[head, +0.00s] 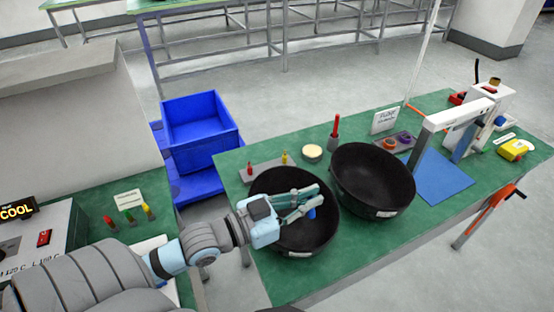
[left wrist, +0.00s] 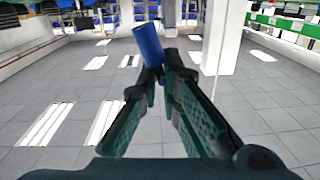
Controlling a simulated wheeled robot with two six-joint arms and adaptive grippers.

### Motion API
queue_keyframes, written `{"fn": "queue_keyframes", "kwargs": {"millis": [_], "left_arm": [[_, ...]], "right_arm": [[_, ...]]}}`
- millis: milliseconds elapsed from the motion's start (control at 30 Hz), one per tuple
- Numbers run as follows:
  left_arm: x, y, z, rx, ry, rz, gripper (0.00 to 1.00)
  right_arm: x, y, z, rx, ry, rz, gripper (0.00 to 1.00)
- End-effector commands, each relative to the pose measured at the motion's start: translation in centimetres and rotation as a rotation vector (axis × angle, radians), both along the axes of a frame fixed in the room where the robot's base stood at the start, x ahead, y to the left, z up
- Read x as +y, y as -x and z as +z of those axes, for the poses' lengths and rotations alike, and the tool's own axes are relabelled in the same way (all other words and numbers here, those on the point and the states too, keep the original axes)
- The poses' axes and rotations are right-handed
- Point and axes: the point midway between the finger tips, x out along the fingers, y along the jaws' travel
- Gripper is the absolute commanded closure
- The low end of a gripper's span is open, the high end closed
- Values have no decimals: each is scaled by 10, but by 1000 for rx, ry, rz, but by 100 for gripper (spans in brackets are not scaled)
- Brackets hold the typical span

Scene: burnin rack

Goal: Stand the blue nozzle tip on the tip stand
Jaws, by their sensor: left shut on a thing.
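My left gripper (head: 312,200) is shut on the blue nozzle tip (head: 311,213), over the left black bowl. In the left wrist view the fingertips (left wrist: 158,80) pinch the lower end of the blue tip (left wrist: 149,45), which leans to the left and sticks out past them. A low grey stand (head: 264,171), which looks like the tip stand, lies behind the left bowl. A red tip (head: 250,166) and a yellow tip (head: 285,158) stand on it. The left bowl's rim hides part of its front. My right gripper is not in view.
The left black bowl (head: 264,225) lies under my gripper, and another black bowl (head: 372,180) stands right of it. A red-handled tool (head: 335,128) and a round cream tin (head: 312,152) stand behind them. A blue bin (head: 205,150) stands between benches.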

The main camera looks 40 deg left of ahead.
Motion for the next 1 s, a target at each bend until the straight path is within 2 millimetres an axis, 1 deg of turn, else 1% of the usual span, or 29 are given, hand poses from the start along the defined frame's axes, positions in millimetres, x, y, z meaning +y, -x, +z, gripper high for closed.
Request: {"fn": "queue_keyframes", "kwargs": {"millis": [33,67,100,167,200,267,300,400,500,600,667,767,800,867,900,1000], "left_arm": [[16,-13,7,-11,-23,32,100],[28,-23,10,-19,-37,56,100],[47,-37,14,-32,-59,90,100],[79,-59,22,-52,-95,140,100],[101,-73,29,-64,-122,170,100],[135,-93,42,-79,-159,213,100],[157,-104,51,-85,-186,238,100],[205,-126,72,-96,-228,295,100],[237,-137,84,-87,-256,332,100],[254,-142,85,-78,-269,351,100],[258,-142,75,-75,-270,355,100],[258,-143,40,-74,-269,356,100],[258,-142,23,-73,-267,355,100],[258,-142,-3,-73,-267,356,100],[258,-141,-20,-73,-266,356,100],[258,-141,-51,-73,-266,356,100]], "right_arm": [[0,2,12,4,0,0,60],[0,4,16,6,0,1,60],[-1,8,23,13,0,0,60],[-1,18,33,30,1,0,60],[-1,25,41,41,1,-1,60],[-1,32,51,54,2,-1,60],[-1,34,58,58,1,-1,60],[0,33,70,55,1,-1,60],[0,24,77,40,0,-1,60],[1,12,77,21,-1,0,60],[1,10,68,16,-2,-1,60],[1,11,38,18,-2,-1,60],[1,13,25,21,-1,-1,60],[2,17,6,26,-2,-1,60],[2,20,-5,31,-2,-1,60],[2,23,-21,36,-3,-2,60]]}}
